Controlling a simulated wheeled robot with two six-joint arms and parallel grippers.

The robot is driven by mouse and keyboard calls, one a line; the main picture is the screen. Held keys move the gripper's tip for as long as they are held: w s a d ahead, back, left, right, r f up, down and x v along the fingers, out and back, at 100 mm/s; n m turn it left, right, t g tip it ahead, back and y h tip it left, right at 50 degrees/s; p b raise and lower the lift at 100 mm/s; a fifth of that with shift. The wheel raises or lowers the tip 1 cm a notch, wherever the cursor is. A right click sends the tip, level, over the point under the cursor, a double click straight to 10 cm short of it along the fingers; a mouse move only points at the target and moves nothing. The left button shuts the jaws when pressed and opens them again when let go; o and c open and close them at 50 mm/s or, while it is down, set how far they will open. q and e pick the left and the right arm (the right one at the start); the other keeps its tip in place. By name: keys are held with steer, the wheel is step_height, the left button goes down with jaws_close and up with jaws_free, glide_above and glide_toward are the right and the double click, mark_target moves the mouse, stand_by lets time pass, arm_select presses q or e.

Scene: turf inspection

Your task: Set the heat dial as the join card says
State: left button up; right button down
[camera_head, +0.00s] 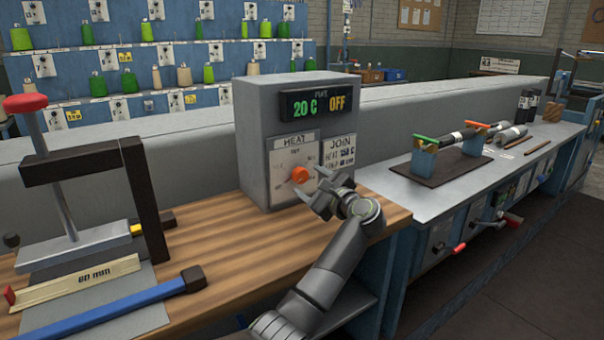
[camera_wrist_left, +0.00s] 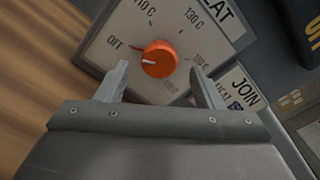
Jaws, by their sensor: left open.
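The heat dial (camera_head: 299,174) is an orange knob on a pale plate on the front of a grey heater box (camera_head: 255,110). In the left wrist view the dial (camera_wrist_left: 158,58) has its white mark pointing left toward OFF; 110 C and 130 C are marked around it. The box display (camera_head: 319,103) reads 20 C and OFF. The join card (camera_head: 340,151) is right of the dial; its heat figure is too small to read surely. My left gripper (camera_head: 313,184) is open just in front of the dial, its fingers on either side in the wrist view. My right gripper is not in view.
The box stands on a wooden bench (camera_head: 235,240). A press with a red knob (camera_head: 24,102), a 60 mm strip (camera_head: 80,282) and a blue bar (camera_head: 105,306) are at the left. A grey bench (camera_head: 400,189) with a dark rod stand (camera_head: 440,168) is at the right.

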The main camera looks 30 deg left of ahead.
mark_target(304, 177)
arm_select(q)
steer(key=shift+x, duration=2.2)
steer(key=c, duration=1)
